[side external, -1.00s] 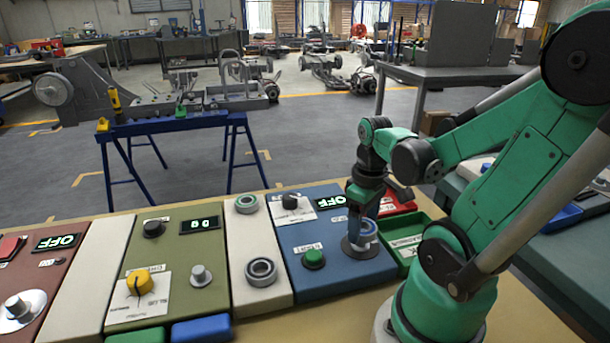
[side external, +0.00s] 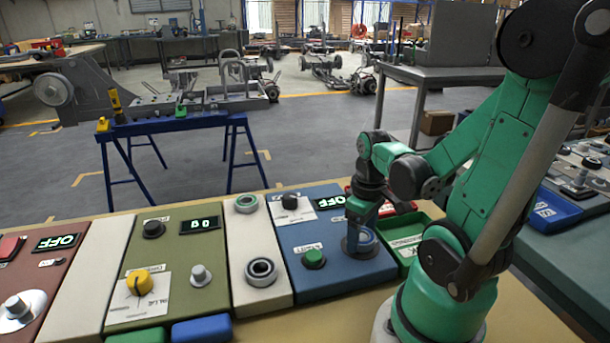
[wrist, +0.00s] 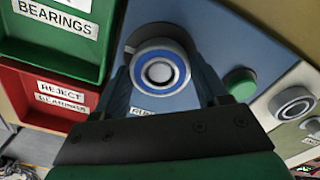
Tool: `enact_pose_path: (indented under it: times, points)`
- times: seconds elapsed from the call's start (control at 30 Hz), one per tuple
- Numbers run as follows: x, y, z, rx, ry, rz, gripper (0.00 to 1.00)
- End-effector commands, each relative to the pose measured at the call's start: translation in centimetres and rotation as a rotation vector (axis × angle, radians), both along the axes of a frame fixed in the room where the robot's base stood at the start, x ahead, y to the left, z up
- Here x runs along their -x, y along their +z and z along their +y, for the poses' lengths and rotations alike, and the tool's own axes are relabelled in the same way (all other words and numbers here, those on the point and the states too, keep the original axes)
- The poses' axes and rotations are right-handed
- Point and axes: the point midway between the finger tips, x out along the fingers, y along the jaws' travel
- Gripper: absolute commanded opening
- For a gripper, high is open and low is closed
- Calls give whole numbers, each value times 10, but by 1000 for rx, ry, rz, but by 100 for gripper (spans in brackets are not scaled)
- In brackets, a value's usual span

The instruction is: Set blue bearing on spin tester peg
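The blue bearing (wrist: 181,69), a pale ring with a blue band, is between my fingers. It also shows at the blue spin tester panel in the side external view (side external: 368,237). The light round top of the peg (wrist: 158,72) shows in its centre, so the ring appears around the peg. I cannot tell whether it is fully seated. A grey round base (wrist: 160,32) shows beneath it. My gripper (wrist: 160,75) points down over the peg, its dark fingers against the ring's two sides. In the side external view my gripper (side external: 360,240) partly hides the bearing.
The blue panel (side external: 325,275) bears a green button (side external: 314,258), a black knob (side external: 289,202) and an OFF display. A green bearings bin (wrist: 65,45) and a red reject bin (wrist: 40,100) stand close by.

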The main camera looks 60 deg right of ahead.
Motion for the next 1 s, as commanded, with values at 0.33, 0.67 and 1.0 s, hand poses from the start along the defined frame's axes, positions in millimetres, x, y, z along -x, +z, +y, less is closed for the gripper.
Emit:
enact_pose_path:
  times: [0.33,0.67,1.0]
  points:
    - [0,0,0,0,0,0,100]
    - [0,18,0,0,0,0,100]
    - [0,49,0,0,0,0,100]
